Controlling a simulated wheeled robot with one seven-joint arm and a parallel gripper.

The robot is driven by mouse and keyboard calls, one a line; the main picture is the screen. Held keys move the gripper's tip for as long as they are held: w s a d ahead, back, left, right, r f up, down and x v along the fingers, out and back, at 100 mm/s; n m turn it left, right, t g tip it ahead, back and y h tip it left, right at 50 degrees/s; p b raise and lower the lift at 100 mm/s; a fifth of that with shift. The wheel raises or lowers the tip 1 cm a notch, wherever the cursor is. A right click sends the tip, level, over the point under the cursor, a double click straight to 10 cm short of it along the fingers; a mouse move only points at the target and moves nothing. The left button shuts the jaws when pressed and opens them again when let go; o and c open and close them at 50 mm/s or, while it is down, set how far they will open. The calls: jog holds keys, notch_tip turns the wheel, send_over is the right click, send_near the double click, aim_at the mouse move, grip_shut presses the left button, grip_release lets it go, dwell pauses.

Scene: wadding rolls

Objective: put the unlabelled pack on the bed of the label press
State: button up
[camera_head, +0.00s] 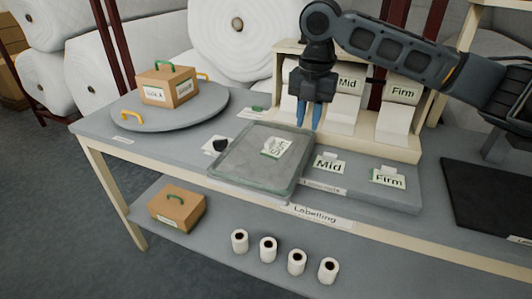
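A wooden rack with Mid (348,82) and Firm (402,90) label rolls stands behind my gripper. Mid (328,165) and Firm (387,178) cards lie right of the press. Several small white rolls (268,249) stand on the lower shelf. A black mat (490,200) lies at the right.

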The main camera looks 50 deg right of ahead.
aim_at(306, 150)
jog(key=shift+s+f, duration=0.15)
jog(key=shift+s, duration=0.25)
jog(key=shift+f, duration=0.35)
jog(key=shift+w+d+f+p, duration=0.1)
jog(key=shift+f+p, duration=0.15)
jog(key=shift+f, duration=1.5)
jog(key=shift+w+f+p, duration=0.1)
jog(key=shift+f+p, duration=0.1)
jog(key=shift+f, duration=1.5)
grip_shut()
